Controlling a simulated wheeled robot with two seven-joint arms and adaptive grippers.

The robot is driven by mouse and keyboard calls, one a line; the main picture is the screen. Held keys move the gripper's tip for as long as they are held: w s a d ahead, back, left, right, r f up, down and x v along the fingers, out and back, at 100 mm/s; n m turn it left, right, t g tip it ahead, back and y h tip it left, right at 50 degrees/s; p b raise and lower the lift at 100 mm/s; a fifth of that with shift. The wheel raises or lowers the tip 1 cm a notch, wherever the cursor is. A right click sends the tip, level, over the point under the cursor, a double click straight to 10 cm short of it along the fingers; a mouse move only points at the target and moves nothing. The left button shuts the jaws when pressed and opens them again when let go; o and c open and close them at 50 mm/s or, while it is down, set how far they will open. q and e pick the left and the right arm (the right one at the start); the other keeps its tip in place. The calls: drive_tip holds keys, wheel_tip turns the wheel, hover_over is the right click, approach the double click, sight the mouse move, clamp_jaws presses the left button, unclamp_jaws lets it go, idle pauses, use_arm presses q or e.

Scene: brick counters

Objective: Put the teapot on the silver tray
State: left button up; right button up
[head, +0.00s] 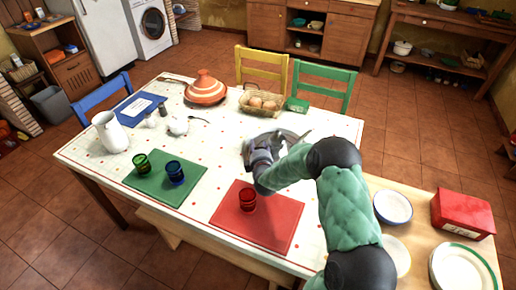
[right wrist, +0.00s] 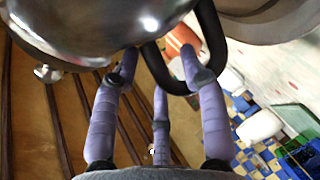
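In the right wrist view, a shiny silver teapot (right wrist: 85,22) fills the upper left, with a black looped handle (right wrist: 153,62). My right gripper (right wrist: 160,75) has its purple fingers around the handle, two fingers and a third between them. I cannot tell whether they press on it. In the head view my right gripper (head: 262,158) is over the table, hiding most of the teapot. A grey, shiny flat edge, apparently the silver tray (head: 287,133), shows just behind the gripper. Another curved metal surface is at the top right in the wrist view. My left gripper is out of view.
The table holds a red mat (head: 270,228) with a red glass (head: 248,200), a green mat (head: 150,187) with two glasses, a white jug (head: 110,132), an orange tagine (head: 205,92) and a bread basket (head: 262,103). Bowls and a red box (head: 463,213) lie at right.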

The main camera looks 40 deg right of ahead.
drive_tip(key=shift+r, duration=0.2)
drive_tip(key=p+v, duration=0.3)
drive_tip(key=v, duration=0.9)
drive_tip(key=shift+p, duration=0.3)
